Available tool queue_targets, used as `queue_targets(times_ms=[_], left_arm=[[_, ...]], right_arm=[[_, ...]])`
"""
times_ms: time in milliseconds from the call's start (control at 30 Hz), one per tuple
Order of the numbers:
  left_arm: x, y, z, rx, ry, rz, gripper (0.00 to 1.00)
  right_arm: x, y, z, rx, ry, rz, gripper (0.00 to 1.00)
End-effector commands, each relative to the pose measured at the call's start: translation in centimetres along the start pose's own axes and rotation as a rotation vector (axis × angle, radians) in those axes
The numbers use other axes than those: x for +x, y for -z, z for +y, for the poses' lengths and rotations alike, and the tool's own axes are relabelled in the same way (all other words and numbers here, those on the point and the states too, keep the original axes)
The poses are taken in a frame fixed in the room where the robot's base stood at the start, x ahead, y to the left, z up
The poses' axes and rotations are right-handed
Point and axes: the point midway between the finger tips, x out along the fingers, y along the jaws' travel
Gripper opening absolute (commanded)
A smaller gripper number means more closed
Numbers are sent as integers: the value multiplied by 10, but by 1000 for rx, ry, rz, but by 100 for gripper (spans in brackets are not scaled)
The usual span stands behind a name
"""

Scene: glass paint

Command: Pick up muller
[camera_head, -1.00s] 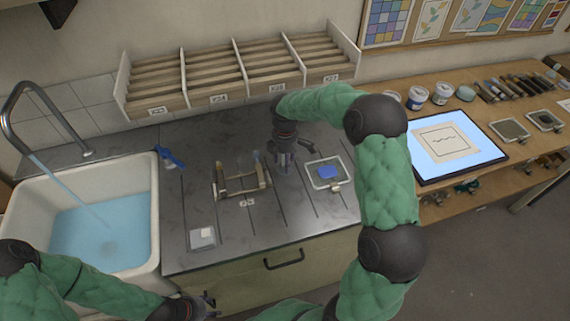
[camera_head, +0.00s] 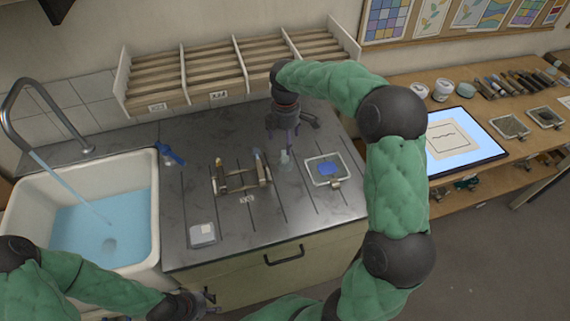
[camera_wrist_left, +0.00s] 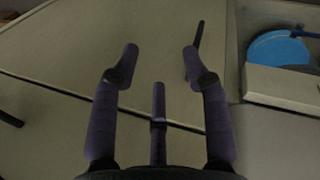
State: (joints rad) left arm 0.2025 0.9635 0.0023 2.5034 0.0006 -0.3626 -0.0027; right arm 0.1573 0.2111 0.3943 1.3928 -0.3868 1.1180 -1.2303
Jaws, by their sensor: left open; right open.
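A small clear glass piece that looks like the muller (camera_head: 285,157) stands on the dark worktop, between the wooden rack and the tray with blue. My right gripper (camera_head: 284,137) points down just above and behind it, open and apart from it as far as I can tell. My left gripper (camera_head: 210,302) is low at the front of the counter, far from the muller. In the left wrist view its fingers (camera_wrist_left: 160,62) are spread and empty, facing a pale cabinet front.
A wooden rack (camera_head: 238,189) with tools stands left of the muller, and a tray (camera_head: 322,182) with a blue patch lies to its right. A sink (camera_head: 145,215) with running water is at left. A slotted wooden shelf (camera_head: 200,100) stands behind.

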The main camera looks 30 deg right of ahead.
Motion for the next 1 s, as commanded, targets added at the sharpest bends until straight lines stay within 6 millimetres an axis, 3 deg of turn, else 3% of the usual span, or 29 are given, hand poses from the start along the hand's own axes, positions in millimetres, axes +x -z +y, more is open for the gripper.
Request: queue_targets(times_ms=[33, 133, 267, 533, 767, 1000], left_arm=[[14, 0, -5, 0, 0, -1, 46], [24, 0, -8, 0, 0, -1, 46], [25, 1, -9, 0, 0, -1, 46], [34, 1, -12, 0, 0, 0, 46], [38, 1, -14, 0, 0, 0, 46], [52, 2, -18, 0, 0, 0, 46]], right_arm=[[8, 0, 2, 0, -4, 1, 81], [10, -1, 2, -1, -2, 1, 81], [15, -1, 2, -1, 1, 0, 81], [53, -1, 2, -1, 2, 1, 81], [68, -1, 2, -1, 0, 1, 81], [100, -1, 1, 0, 2, 0, 81]])
